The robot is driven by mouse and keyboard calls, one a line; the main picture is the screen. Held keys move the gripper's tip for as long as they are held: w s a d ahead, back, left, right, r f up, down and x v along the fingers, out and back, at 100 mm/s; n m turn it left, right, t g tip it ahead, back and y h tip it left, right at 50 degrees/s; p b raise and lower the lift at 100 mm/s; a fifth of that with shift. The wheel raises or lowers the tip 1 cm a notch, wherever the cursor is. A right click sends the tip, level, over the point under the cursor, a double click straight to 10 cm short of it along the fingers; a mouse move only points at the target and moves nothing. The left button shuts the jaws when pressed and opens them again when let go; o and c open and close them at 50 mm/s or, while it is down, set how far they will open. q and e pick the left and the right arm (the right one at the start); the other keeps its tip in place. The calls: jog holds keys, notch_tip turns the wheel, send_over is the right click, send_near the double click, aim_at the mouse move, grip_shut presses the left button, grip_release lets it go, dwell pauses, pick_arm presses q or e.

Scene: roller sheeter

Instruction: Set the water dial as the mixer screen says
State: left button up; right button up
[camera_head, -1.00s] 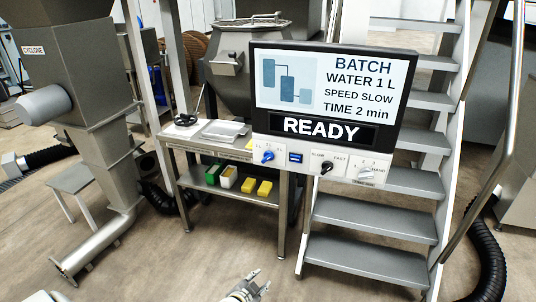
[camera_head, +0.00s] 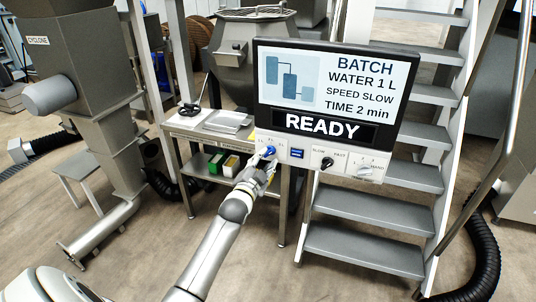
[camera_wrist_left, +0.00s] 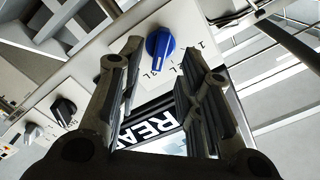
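The mixer screen (camera_head: 333,80) reads BATCH, WATER 1 L, SPEED SLOW, TIME 2 min, with READY below. The blue water dial (camera_head: 269,151) is at the left of the white panel under it, with litre marks around it. In the left wrist view the dial (camera_wrist_left: 160,43) lies just beyond the gap between my fingertips. Its white line appears on the side toward the 3L mark; its exact setting is hard to read. My left gripper (camera_head: 263,167) is open in front of the dial, with nothing between its fingers (camera_wrist_left: 168,65). My right gripper is out of view.
A blue display (camera_head: 297,153), a black SLOW/FAST knob (camera_head: 327,162) and a pale knob (camera_head: 366,169) sit right of the dial. A steel table (camera_head: 205,135) stands behind at the left. Metal stairs (camera_head: 375,215) rise at the right.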

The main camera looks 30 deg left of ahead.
aim_at(269, 153)
pick_arm(q)
jog(key=shift+x, duration=1.85)
jog(key=shift+d, duration=0.1)
grip_shut()
